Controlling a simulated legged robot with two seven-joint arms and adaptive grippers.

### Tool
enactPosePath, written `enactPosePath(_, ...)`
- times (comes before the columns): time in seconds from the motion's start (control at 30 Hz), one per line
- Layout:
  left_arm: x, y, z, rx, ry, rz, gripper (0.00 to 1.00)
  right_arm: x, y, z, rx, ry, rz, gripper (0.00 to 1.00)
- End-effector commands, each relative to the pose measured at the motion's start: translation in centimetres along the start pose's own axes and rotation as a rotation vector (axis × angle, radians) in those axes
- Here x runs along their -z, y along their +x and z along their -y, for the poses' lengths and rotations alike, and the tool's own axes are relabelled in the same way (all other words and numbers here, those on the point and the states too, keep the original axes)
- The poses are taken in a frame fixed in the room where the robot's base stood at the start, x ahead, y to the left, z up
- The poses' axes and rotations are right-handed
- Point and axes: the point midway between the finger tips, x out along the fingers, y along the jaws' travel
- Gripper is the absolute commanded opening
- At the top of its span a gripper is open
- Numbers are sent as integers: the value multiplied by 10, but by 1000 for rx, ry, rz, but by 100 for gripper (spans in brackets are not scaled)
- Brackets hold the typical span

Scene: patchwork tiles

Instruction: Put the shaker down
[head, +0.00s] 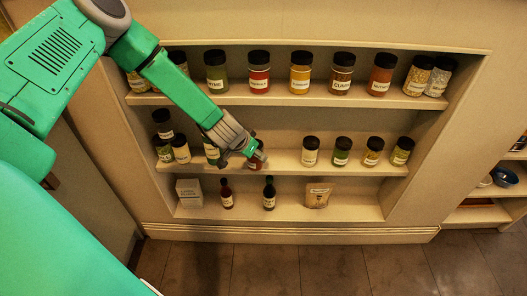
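My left gripper (243,157) reaches in from the upper left to the middle shelf (285,160) of a wall recess. A reddish shaker with a dark cap (258,159) is right at its fingers and partly hidden by them. I cannot tell whether the fingers are closed on it or whether it stands on the shelf. My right gripper is not in view.
Several shakers stand on the top shelf (320,98) and right part of the middle shelf, including a white-labelled one (310,152). Two dark bottles, a box (189,193) and a pouch (318,196) stand below. Bare shelf lies right of the gripper.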

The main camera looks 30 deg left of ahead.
Motion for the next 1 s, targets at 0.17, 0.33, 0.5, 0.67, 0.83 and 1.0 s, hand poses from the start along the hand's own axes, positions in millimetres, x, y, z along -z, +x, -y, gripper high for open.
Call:
enactPosePath(0.17,11,10,3,-2,-3,-3,12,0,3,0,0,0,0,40)
enactPosePath(0.33,36,27,3,-2,-3,-2,12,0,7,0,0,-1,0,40)
enactPosePath(0.5,29,39,2,-3,-6,0,7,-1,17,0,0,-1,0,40)
enactPosePath(0.67,30,38,1,-1,-3,0,7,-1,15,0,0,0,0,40)
enactPosePath(0.83,28,40,2,-2,-4,0,7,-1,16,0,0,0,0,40)
enactPosePath(1.0,27,42,3,-3,-5,0,67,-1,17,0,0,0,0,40)
